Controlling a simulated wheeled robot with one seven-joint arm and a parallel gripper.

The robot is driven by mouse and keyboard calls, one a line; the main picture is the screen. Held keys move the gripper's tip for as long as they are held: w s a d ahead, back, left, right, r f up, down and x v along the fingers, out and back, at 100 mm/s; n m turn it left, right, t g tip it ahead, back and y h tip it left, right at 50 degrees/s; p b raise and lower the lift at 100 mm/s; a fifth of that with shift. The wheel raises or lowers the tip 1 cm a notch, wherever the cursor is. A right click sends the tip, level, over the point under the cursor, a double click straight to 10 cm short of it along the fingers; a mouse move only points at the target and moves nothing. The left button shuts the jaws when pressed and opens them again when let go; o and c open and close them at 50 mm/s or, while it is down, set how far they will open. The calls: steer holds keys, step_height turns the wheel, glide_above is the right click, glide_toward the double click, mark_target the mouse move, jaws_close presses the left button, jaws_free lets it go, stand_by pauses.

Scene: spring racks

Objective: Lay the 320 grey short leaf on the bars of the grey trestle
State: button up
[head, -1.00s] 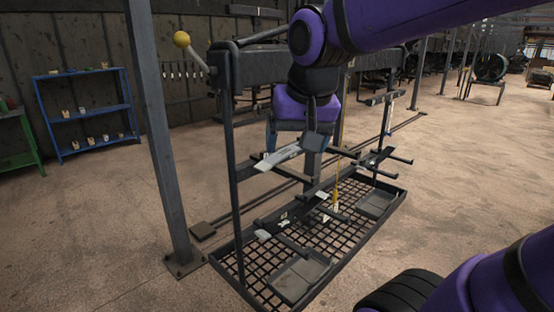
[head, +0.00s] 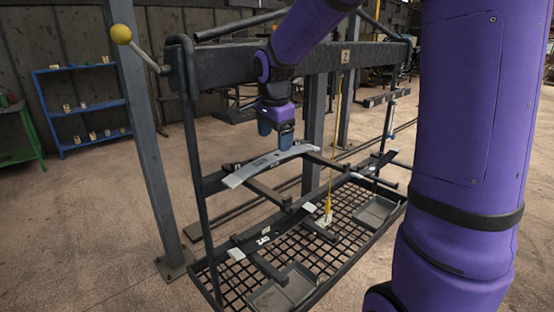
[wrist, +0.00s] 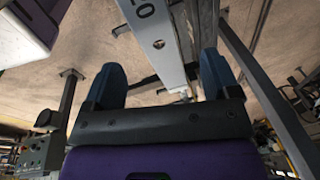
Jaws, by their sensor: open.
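The light grey short leaf (head: 262,168), with a printed number on it, lies slightly bowed across dark bars (head: 268,194) of the dark grey rack frame. It appears to rest on them. My gripper (head: 278,141) is just above the leaf's middle, fingers pointing down. In the wrist view the leaf (wrist: 150,32) runs out beyond the two open blue fingers (wrist: 160,82), with "20" readable on it. The fingers look clear of the leaf, but the exact gap is hard to tell. No separate grey trestle can be singled out.
A darker leaf (head: 262,238) marked with a number lies on lower bars above a mesh tray (head: 338,207). A yellow cord (head: 336,120) hangs beside the leaf. A steel post (head: 146,150) and a yellow-knobbed lever (head: 121,34) stand at left. Blue shelves (head: 82,104) are behind.

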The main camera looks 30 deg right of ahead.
mark_target(276, 154)
steer(key=f, duration=0.3)
steer(key=d+f, duration=0.1)
steer(key=f, duration=0.1)
steer(key=shift+w+f, duration=0.3)
steer(key=shift+c, duration=0.3)
jaws_close()
steer(key=shift+r, duration=0.1)
steer(key=shift+r, duration=1.5)
steer(key=shift+a+r, duration=0.1)
steer(key=shift+r, duration=0.2)
steer(key=s+a+r, duration=0.1)
steer(key=s+a, duration=0.9)
steer(key=a, duration=0.2)
steer(key=shift+s+r, duration=0.15)
steer(key=shift+s, duration=0.05)
